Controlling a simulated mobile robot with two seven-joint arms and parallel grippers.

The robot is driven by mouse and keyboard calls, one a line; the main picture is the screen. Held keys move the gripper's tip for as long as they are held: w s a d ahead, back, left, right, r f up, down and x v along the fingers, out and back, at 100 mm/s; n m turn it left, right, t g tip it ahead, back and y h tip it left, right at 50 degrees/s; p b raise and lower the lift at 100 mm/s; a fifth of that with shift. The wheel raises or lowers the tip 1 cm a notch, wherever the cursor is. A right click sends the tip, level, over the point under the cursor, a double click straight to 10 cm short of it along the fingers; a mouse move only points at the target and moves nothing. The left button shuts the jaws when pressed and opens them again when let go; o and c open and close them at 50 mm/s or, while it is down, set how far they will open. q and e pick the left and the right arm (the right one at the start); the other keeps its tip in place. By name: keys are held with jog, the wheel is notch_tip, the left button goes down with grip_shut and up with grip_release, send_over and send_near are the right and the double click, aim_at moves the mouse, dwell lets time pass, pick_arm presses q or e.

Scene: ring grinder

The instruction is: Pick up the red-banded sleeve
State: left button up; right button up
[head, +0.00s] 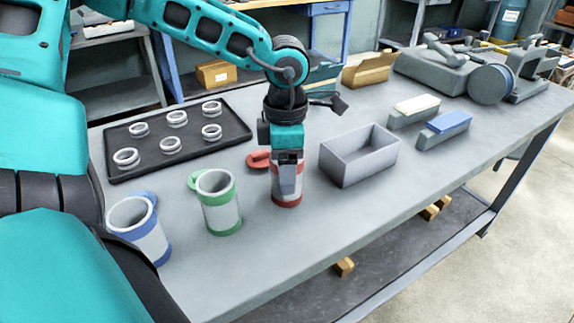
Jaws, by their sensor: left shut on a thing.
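The red-banded sleeve (287,191) stands upright on the workbench, grey with red bands at top and bottom. A red loop (258,160) shows on its left side. My left gripper (289,172) points down over the sleeve and is shut on it. The gripper hides the sleeve's upper part and rim. The sleeve's base appears to be at the bench surface; I cannot tell if it is lifted. My right gripper is not in view.
A green-banded sleeve (222,211) and a blue-banded sleeve (151,242) stand to the left. A dark tray (187,148) holds several rings behind them. An open grey box (349,171) stands close on the right. Blocks (445,130) and a grinder (490,85) are farther right.

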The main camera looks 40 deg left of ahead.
pick_arm(q)
jog(key=c, duration=0.3)
